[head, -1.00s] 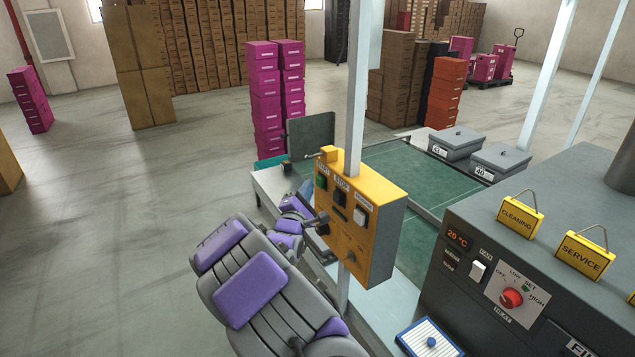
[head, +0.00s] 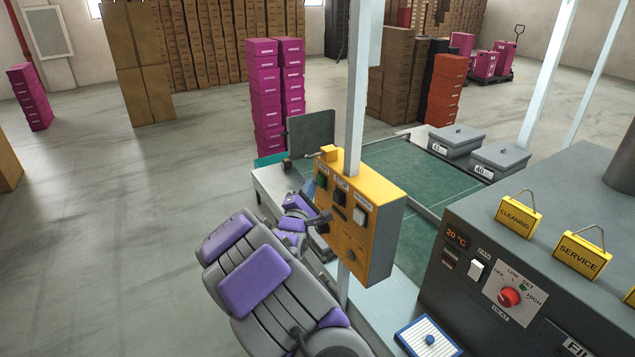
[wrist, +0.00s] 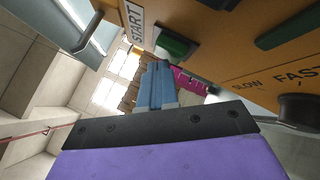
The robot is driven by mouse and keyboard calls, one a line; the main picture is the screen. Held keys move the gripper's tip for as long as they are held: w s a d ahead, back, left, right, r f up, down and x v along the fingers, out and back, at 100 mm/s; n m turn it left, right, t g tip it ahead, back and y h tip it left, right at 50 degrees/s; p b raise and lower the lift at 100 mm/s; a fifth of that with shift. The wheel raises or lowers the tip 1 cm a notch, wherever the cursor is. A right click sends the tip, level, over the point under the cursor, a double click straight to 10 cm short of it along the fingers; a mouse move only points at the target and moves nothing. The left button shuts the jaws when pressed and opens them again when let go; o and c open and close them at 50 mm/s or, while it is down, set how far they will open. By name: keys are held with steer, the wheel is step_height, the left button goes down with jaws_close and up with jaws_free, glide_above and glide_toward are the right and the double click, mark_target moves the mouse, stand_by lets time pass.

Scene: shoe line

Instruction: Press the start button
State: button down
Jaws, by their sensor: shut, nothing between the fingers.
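The yellow control box (head: 378,228) hangs on a pale post. Its green start button (head: 321,182) is at the upper left of its face. In the wrist view the green button (wrist: 174,45) is beside the START label (wrist: 135,22). My gripper (head: 325,217) is in front of the box's left side, below the green button in the picture. In the wrist view the blue fingers of my gripper (wrist: 157,66) are shut and empty, with tips close to the green button. I cannot tell whether they touch it.
Other controls share the box face, including a dark stop button (head: 340,198), a white switch (head: 360,215) and a lower knob (head: 350,256). A grey machine (head: 470,300) with a red dial stands to the right. Open floor (head: 130,230) lies to the left.

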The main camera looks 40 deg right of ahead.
steer(key=shift+s+d+p, duration=0.1)
steer(key=shift+d+p, duration=0.2)
steer(key=shift+d, duration=0.1)
stand_by(0.3)
steer(key=shift+a, duration=0.15)
steer(key=shift+w+a+p, duration=0.2)
steer(key=shift+a+p, duration=0.25)
steer(key=shift+a, duration=0.35)
steer(key=a+p, duration=0.1)
steer(key=a, duration=0.1)
steer(key=w+a+p, duration=0.1)
steer(key=a, duration=0.2)
steer(key=shift+w, duration=0.1)
stand_by(1.0)
